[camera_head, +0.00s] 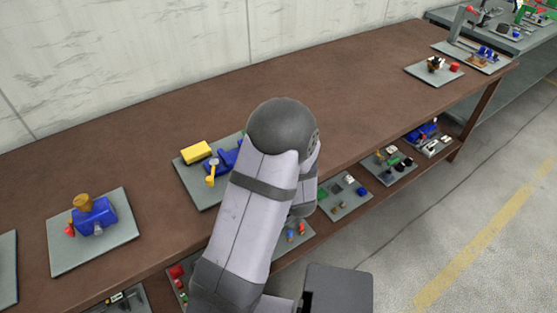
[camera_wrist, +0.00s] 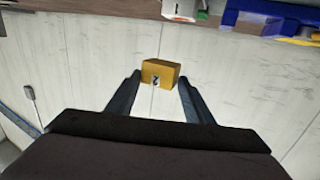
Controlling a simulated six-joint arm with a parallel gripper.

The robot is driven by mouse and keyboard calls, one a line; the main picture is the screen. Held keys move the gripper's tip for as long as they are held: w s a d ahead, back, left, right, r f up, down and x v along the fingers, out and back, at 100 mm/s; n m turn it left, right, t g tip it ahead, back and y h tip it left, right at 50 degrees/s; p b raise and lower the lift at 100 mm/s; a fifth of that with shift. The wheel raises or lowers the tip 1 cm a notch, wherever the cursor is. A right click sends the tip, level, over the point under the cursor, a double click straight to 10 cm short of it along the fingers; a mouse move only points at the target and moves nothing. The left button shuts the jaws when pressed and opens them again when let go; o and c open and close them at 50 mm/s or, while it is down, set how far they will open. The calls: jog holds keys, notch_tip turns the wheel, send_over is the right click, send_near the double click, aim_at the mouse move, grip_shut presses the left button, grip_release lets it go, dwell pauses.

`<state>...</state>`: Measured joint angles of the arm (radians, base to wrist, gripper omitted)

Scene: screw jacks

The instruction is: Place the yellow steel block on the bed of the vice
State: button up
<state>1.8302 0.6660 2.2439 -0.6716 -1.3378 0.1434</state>
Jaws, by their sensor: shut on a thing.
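A yellow block (camera_wrist: 158,72) with a dark and white mark shows between the fingertips of my gripper (camera_wrist: 157,78) in the wrist view. My gripper is shut on it, with the pale wall behind. In the head view, my arm hides both gripper and held block. A blue vice (camera_head: 229,158) sits on a grey plate (camera_head: 205,197), partly covered by my arm; a blue body shows at the top right of the wrist view (camera_wrist: 255,14). A bright yellow piece (camera_head: 195,152) lies on the plate left of the vice, and a yellow handle (camera_head: 210,174) is in front.
Another blue device (camera_head: 95,216) stands on a plate (camera_head: 120,239) at the left. The brown table (camera_head: 130,140) is bare behind the plates and in its long middle stretch. More plates with small parts (camera_head: 433,66) stand far right and on a lower shelf (camera_head: 342,200).

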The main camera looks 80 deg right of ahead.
jog(key=shift+f+p, duration=0.35)
jog(key=shift+f, duration=2.5)
jog(key=shift+f+p, duration=0.35)
jog(key=shift+f, duration=1.5)
jog(key=shift+f, duration=0.1)
jog(key=shift+f, duration=0.15)
jog(key=o, duration=1.4)
jog(key=shift+o, duration=0.2)
